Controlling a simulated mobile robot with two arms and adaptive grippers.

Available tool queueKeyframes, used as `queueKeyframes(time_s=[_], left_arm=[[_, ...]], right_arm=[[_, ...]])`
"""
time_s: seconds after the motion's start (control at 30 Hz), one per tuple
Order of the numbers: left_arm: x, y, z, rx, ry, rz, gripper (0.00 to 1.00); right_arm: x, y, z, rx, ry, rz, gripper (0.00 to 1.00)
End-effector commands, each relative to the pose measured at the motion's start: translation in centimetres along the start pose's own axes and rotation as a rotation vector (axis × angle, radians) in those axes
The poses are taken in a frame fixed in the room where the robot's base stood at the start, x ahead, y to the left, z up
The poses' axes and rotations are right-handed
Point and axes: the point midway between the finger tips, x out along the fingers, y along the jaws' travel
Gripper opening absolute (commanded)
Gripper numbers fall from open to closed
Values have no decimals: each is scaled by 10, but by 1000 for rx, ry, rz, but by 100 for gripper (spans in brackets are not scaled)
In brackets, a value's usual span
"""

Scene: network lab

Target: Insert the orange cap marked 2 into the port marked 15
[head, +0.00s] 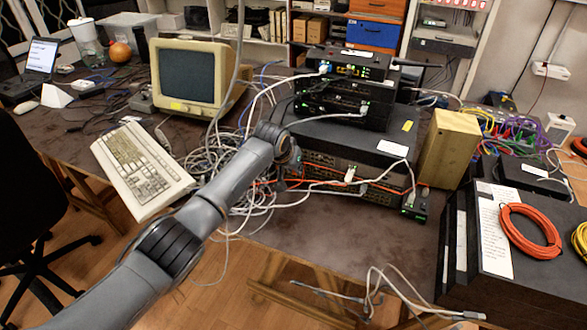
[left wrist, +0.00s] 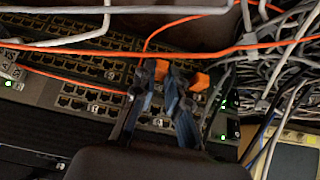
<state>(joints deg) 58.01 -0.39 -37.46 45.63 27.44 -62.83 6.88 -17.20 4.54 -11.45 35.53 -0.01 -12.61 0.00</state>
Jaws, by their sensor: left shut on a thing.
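The left wrist view shows my left gripper (left wrist: 163,84) with its two dark fingers in front of a patch panel (left wrist: 90,68) with several rows of ports. The fingers are shut on a small orange cap (left wrist: 161,70) at their tips. A second orange piece (left wrist: 200,82) shows just right of the right finger. I cannot read a number on either piece, nor the port numbers, so port 15 cannot be picked out. In the head view my left arm reaches the rack stack (head: 350,135), and its wrist hides the fingertips. My right gripper is not in view.
Orange cables (left wrist: 70,49) and grey cables (left wrist: 110,10) cross in front of the panel, with a dense cable tangle (left wrist: 285,55) at right. A keyboard (head: 140,168) and a monitor (head: 193,78) stand left of the stack; a beige box (head: 448,148) stands right.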

Motion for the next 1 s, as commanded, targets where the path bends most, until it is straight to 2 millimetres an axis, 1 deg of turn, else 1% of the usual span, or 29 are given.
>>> queueKeyframes(time_s=[0.4, 0.43, 0.53, 0.77, 0.83, 1.0], left_arm=[[4, 0, -4, -1, 1, 0, 0], [3, 0, -4, -1, 1, 0, 20], [3, 0, -4, -1, 1, 0, 40], [3, 0, -4, 0, 0, 0, 40], [2, 0, -4, 0, 0, 0, 40], [-6, 0, -5, 1, 3, 1, 40]], right_arm=[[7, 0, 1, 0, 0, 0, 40], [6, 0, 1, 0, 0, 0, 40], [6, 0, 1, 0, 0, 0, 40], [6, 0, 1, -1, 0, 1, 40], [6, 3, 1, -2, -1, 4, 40], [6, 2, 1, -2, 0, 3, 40]])
